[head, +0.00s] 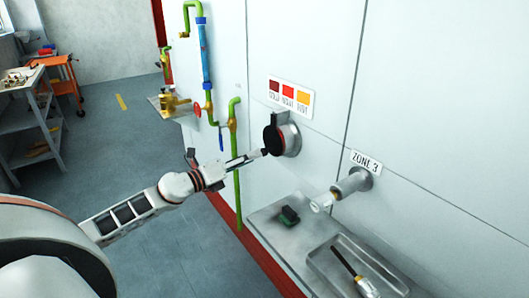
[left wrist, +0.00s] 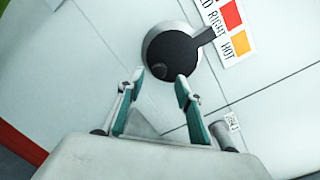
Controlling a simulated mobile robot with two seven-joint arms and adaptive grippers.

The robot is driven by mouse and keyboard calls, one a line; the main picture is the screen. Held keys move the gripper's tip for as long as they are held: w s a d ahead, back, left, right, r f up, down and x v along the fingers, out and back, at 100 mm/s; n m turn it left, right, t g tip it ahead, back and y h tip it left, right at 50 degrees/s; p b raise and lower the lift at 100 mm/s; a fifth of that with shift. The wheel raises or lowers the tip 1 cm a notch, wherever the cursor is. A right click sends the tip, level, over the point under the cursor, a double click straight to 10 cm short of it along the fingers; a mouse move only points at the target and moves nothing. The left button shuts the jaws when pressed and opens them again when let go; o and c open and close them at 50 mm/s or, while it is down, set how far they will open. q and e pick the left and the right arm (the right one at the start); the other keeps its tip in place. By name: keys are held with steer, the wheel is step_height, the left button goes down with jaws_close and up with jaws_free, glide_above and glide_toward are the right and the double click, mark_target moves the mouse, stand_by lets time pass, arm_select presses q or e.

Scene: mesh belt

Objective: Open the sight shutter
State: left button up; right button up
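The sight shutter (head: 271,139) is a dark round disc over a metal ring on the white wall, with a dark tab at its top. It looks shut over the ring. In the left wrist view the shutter (left wrist: 178,50) shows a small dark knob (left wrist: 160,71) near its edge. My left gripper (head: 259,154) is right in front of the disc's lower left side. In the left wrist view its two teal fingers (left wrist: 159,82) stand apart, with the knob between or just beyond their tips. I cannot tell if they touch it. My right gripper is not in view.
A colour sign (head: 290,94) is above the shutter. A short tube (head: 350,185) sticks out under the ZONE 3 label. Green and blue pipes run left of the shutter.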

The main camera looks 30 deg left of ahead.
mark_target(263, 152)
arm_select(q)
steer(key=shift+p+x, duration=0.4)
steer(key=shift+x, duration=2.6)
jaws_close()
